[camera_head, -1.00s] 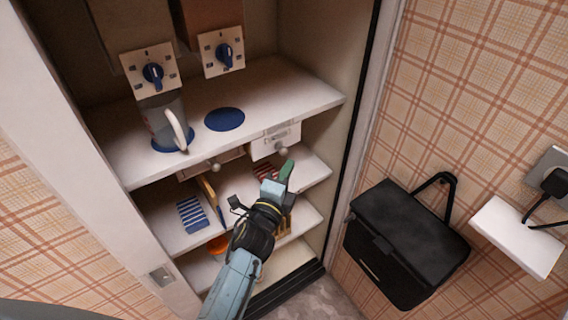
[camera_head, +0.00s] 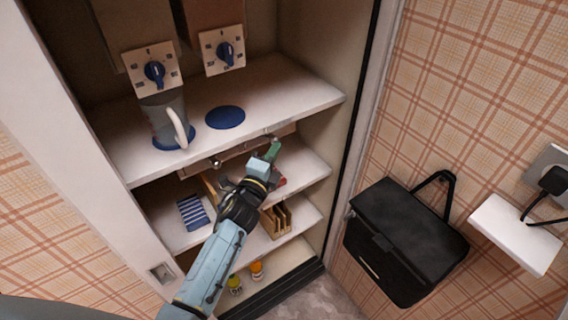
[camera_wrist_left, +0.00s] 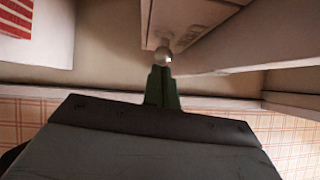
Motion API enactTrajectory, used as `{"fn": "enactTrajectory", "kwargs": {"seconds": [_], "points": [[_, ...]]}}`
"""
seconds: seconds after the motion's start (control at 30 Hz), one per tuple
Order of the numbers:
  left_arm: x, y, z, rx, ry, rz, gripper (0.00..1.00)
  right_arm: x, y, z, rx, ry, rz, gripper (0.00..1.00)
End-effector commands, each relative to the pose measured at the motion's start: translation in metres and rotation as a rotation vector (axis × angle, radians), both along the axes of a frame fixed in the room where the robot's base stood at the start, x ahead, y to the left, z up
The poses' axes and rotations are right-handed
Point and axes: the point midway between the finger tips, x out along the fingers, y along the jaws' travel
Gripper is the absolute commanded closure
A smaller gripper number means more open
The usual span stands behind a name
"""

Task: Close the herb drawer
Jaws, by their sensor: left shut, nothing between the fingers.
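Two small drawers hang under the upper shelf of the cupboard. The right drawer (camera_head: 284,131), which was standing out before, now sits about in line with the left drawer (camera_head: 238,153); I cannot read a label on either. My left gripper (camera_head: 272,150) is shut and empty, its green fingertips at the right drawer's front and partly covering it. In the left wrist view the shut fingers (camera_wrist_left: 162,76) point at a round knob (camera_wrist_left: 163,55) on a drawer front (camera_wrist_left: 185,22). Fingertips and knob overlap in that view; I cannot tell whether they touch. My right gripper is not in view.
A mug (camera_head: 168,122) stands on the upper shelf beside a blue disc (camera_head: 225,118). Below are a blue striped cloth (camera_head: 192,212), a wooden rack (camera_head: 275,220) and small jars (camera_head: 256,268). A black bag (camera_head: 408,240) hangs on the right wall.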

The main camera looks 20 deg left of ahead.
Motion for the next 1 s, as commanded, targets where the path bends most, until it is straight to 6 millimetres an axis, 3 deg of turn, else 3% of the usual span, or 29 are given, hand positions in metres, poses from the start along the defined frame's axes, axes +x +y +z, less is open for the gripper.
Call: {"fn": "enactTrajectory", "kwargs": {"seconds": [0.33, 0.57, 0.63, 1.0], "points": [[0.001, 0.005, 0.004, 0.003, -0.005, 0.012, 1.0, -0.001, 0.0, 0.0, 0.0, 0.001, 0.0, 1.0], [-0.014, -0.021, -0.002, -0.001, -0.003, 0.0, 1.0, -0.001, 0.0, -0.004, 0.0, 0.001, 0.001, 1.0], [-0.022, -0.034, -0.004, -0.004, -0.002, -0.007, 1.0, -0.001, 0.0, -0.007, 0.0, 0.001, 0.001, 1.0], [-0.097, -0.028, -0.01, 0.002, 0.0, -0.008, 1.0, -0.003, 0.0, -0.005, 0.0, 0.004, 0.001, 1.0]]}}
